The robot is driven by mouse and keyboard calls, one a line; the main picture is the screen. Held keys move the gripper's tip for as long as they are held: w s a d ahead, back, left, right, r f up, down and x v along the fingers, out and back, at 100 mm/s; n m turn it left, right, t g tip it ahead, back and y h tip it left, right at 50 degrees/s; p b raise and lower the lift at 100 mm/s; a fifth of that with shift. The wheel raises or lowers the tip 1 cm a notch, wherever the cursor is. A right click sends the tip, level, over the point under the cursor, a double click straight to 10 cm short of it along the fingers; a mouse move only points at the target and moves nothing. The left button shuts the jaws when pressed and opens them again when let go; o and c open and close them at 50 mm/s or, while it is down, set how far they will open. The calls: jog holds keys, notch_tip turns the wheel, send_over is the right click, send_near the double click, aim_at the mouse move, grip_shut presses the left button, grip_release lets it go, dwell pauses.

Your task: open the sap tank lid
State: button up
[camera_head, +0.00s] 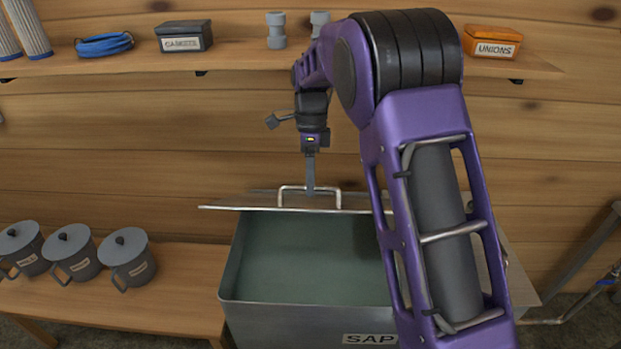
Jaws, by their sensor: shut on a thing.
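The sap tank (275,311) is a grey metal box labelled SAP, standing in the lower middle of the head view. Its lid (240,208) is tilted up at the back edge, seen almost edge-on, and the greenish inside of the tank shows. A metal bar handle (281,196) stands on the lid. My gripper (310,188) reaches down from above and is shut on the handle; the exact finger contact is small in the view. My purple arm hides the right part of the tank and lid.
Three lidded grey mugs (128,260) stand on a wooden bench (170,308) left of the tank. Above, a wall shelf (235,59) holds blue cable (104,44), a gaskets box (184,37) and an orange unions box (491,42). A pipe with a valve (605,281) is at the right.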

jog(key=shift+a+r, duration=0.15)
jog(key=shift+a, duration=0.05)
dwell(0.5)
jog(key=w+r, duration=0.3)
jog(key=r, duration=1.4)
jog(key=shift+w+d, duration=0.1)
jog(key=shift+c, duration=0.4)
